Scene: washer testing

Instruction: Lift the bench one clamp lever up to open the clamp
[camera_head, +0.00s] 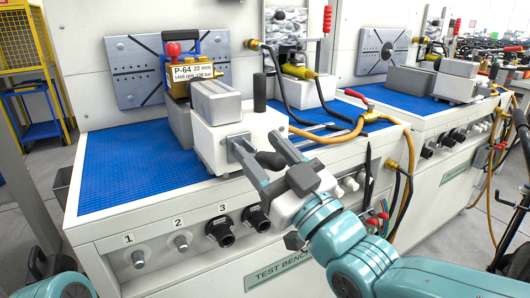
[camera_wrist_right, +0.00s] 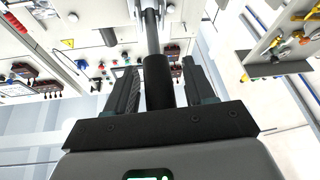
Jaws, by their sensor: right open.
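The bench one clamp is a pale block (camera_head: 236,139) at the front of the blue mat, with a grey jaw block (camera_head: 215,102) beside it. Its dark lever handle (camera_head: 270,160) points out toward me, low at the clamp's front. My right gripper (camera_head: 262,143) is open, with one finger on each side of the handle. In the right wrist view the black handle (camera_wrist_right: 158,82) lies between the open fingers (camera_wrist_right: 160,78), with gaps at both sides. Part of the lever is hidden by the fingers. My left gripper is not in view.
A yellow P-64 unit (camera_head: 193,73) with a blue frame stands behind the clamp. An upright black cylinder (camera_head: 259,92) rises beside the clamp. Hoses (camera_head: 330,133) run over the bench's right side. Black knobs (camera_head: 220,232) line the front panel. The mat's left part (camera_head: 115,170) is clear.

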